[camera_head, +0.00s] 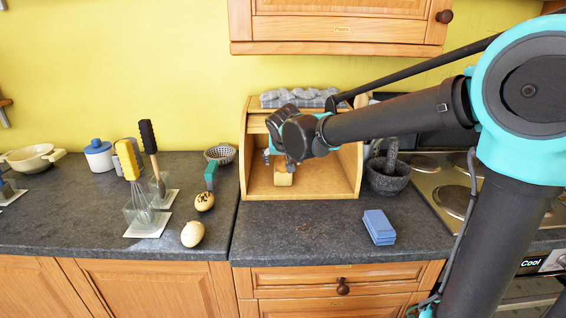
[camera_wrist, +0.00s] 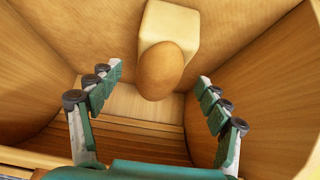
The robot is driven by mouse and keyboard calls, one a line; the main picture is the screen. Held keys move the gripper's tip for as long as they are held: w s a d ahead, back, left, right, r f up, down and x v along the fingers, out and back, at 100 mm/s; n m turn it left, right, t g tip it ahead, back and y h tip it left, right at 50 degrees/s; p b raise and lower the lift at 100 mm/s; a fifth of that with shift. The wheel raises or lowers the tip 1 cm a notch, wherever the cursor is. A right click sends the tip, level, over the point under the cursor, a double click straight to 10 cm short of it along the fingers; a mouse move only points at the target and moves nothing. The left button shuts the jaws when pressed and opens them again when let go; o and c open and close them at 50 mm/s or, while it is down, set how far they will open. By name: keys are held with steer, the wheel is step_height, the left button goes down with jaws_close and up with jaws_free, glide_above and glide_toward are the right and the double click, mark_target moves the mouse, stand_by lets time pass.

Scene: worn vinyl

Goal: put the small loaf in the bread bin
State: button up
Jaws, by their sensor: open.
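In the head view the loaf (camera_head: 283,179) shows low in the bin, partly hidden by my gripper. In the head view my gripper (camera_head: 275,158) is at the open front of the wooden bin (camera_head: 350,170), mostly hidden by my wrist.
Two round rolls (camera_head: 192,234) lie on the counter left of the bin, near a whisk and brush in holders (camera_head: 146,215). Blue blocks (camera_head: 379,227) lie in front right. A dark mortar (camera_head: 388,177) and the hob stand right. A grey cloth lies on the bin.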

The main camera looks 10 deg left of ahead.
steer(key=shift+v, duration=2.8)
